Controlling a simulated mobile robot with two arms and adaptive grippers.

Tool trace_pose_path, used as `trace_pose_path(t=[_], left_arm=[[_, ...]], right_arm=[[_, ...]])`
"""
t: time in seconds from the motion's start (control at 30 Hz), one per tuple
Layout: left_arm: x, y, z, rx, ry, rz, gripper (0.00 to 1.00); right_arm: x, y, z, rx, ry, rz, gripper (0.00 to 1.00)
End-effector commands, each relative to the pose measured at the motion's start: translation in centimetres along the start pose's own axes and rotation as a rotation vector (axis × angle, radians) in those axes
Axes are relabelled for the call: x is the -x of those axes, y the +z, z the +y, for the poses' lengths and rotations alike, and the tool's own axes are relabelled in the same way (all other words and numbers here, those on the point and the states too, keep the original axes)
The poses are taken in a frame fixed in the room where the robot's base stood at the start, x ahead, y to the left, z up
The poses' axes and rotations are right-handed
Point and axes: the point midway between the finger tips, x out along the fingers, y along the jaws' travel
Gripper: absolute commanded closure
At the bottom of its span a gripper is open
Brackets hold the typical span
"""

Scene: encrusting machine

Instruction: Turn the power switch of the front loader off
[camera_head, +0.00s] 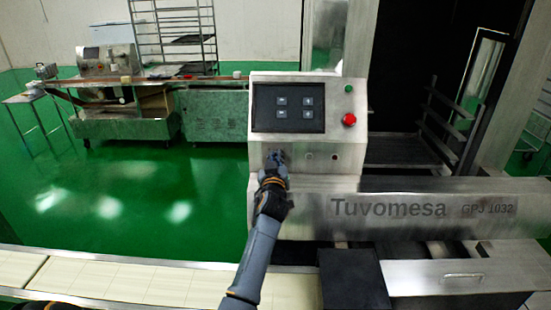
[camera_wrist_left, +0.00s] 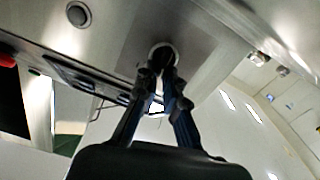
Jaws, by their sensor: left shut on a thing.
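The front loader is a steel machine marked Tuvomesa, with an upright control panel (camera_head: 348,130). Its power switch (camera_wrist_left: 163,52) shows in the left wrist view as a round fitting in the panel's steel face. My left gripper (camera_head: 276,160) reaches up to the lower left of the panel, below the dark screen. In the left wrist view the gripper's (camera_wrist_left: 161,75) two fingers come together at the switch and are shut on it. The fingers hide much of the switch, and I cannot tell which way it is turned. My right gripper is not in view.
The panel carries a dark screen (camera_head: 288,108), a red button (camera_head: 349,119) and a green button (camera_head: 348,88). A pale conveyor (camera_head: 130,282) runs along the front, and a dark box (camera_head: 353,285) stands to the arm's right. Green floor lies open behind on the left.

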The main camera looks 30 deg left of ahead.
Motion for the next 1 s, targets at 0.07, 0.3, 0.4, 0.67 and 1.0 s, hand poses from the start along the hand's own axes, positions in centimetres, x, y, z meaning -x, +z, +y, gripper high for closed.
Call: trace_pose_path(t=[0.07,0.3,0.4,0.67,1.0], left_arm=[[0.0,0.0,0.0,0.002,0.0,0.0,1.0],[0.0,0.1,-0.1,0.058,0.0,0.001,1.0],[0.0,0.2,-0.2,0.113,0.0,0.002,1.0],[0.0,0.2,-0.5,0.303,0.0,0.003,1.0],[0.0,0.1,-0.7,0.517,0.0,0.002,1.0]], right_arm=[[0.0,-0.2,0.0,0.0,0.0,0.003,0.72],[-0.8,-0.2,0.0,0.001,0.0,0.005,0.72],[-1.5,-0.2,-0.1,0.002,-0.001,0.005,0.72],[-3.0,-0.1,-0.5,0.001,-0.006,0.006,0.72],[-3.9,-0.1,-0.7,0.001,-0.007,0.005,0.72]])
